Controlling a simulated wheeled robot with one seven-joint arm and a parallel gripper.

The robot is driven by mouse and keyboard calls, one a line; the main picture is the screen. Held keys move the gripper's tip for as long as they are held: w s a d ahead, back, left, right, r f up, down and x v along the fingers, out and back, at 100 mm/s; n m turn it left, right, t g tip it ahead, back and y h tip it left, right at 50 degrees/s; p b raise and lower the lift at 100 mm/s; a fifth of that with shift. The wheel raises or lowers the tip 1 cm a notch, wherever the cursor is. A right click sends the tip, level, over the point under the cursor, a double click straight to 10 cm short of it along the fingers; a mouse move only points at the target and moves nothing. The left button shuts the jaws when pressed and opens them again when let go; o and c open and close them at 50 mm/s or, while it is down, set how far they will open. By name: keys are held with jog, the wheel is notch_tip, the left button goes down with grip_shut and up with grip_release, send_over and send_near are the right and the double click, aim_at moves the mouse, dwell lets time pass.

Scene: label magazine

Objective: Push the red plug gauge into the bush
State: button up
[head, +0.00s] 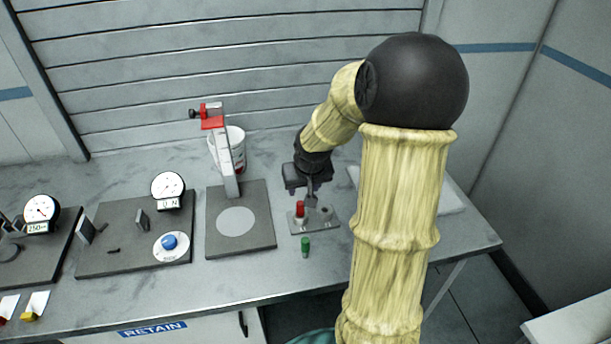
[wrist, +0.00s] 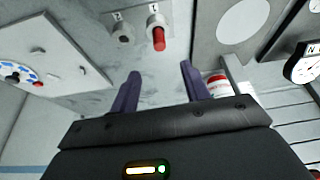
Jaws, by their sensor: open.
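The red plug gauge (head: 300,208) stands upright in a grey bush on a small grey plate (head: 329,224), with its red part sticking up. In the wrist view the red plug gauge (wrist: 158,38) shows just beyond my fingertips, beside a second grey bush (wrist: 122,34) with no coloured plug in it. My gripper (head: 303,193) is close behind the plate in the head view. In the wrist view my gripper (wrist: 160,72) is open, with nothing between its fingers. How deep the plug sits is hard to tell.
A green plug (head: 305,246) stands in front of the plate. To the left are a stand with a red clamp (head: 212,120) on a dark base (head: 262,240), a white mug (head: 236,140) and dial gauges (head: 168,190). A white board (head: 452,196) lies right, partly behind my arm.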

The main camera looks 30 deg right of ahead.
jog(key=v, duration=0.4)
jog(key=shift+r+p, duration=0.1)
jog(key=shift+p, duration=0.25)
jog(key=shift+a, duration=0.1)
dwell(0.4)
jog(key=s+a+f+n+g+y, duration=0.1)
jog(key=s+a+f+n, duration=0.1)
jog(key=s+a, duration=1.1)
jog(key=shift+a+f+n+g, duration=0.3)
jog(key=shift+a+f+g, duration=0.15)
jog(key=shift+f, duration=0.15)
